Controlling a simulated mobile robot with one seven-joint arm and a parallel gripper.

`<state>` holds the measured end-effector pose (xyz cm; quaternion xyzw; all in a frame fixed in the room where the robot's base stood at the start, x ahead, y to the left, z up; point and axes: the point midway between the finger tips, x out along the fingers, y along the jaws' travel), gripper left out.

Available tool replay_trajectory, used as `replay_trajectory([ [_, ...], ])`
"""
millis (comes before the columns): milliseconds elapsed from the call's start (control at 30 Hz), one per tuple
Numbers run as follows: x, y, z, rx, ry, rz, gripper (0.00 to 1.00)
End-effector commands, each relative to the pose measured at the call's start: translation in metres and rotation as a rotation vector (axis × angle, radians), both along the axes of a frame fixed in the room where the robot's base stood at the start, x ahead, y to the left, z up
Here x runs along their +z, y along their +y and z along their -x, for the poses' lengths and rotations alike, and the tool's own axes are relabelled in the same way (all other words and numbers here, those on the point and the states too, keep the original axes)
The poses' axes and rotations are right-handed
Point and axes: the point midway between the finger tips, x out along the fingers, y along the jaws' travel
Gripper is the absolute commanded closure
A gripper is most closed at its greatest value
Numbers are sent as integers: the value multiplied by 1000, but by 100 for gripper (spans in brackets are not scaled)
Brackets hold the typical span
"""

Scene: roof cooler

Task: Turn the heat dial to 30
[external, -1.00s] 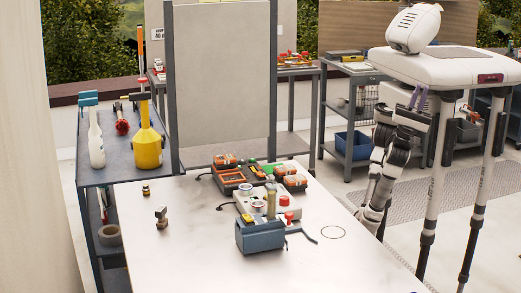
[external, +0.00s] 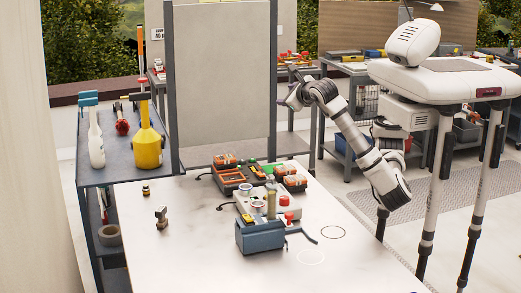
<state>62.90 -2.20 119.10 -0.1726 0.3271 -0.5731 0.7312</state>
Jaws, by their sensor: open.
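A pale device box (external: 292,214) with a red knob (external: 287,199) on top stands on the white table, behind a blue box (external: 262,237). Small round parts show on its top, but they are too small to tell which is the heat dial or to read any numbers. A clear cylinder (external: 271,200) stands by the blue box and hides part of the device. My gripper (external: 283,101) is raised at the end of my bent arm, seen in front of the grey panel's right edge. It is open and empty, apart from the device and well above it.
Several orange-trimmed boxes (external: 232,178) stand behind the device. A tall grey panel (external: 222,85) rises at the table's back. A shelf at left holds a yellow bottle (external: 148,148) and a white bottle (external: 96,150). The white table's (external: 190,255) front left is mostly clear.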

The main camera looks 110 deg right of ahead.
Motion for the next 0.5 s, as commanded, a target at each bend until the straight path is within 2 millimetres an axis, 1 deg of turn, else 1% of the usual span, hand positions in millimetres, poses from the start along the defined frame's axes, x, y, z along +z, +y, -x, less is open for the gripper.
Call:
replay_trajectory([
  [33, -19, 3, -19, 55, 70, -125, 50],
  [100, -48, 16, -43, 137, 176, -295, 50],
  [167, -70, 34, -59, 220, 270, -439, 50],
  [200, -83, 49, -68, 279, 333, -531, 50],
  [233, -91, 61, -73, 325, 380, -596, 50],
  [333, -107, 104, -82, 482, 523, -787, 50],
  [400, -111, 131, -83, 580, 604, -891, 50],
  [500, -111, 160, -80, 691, 689, -992, 50],
])
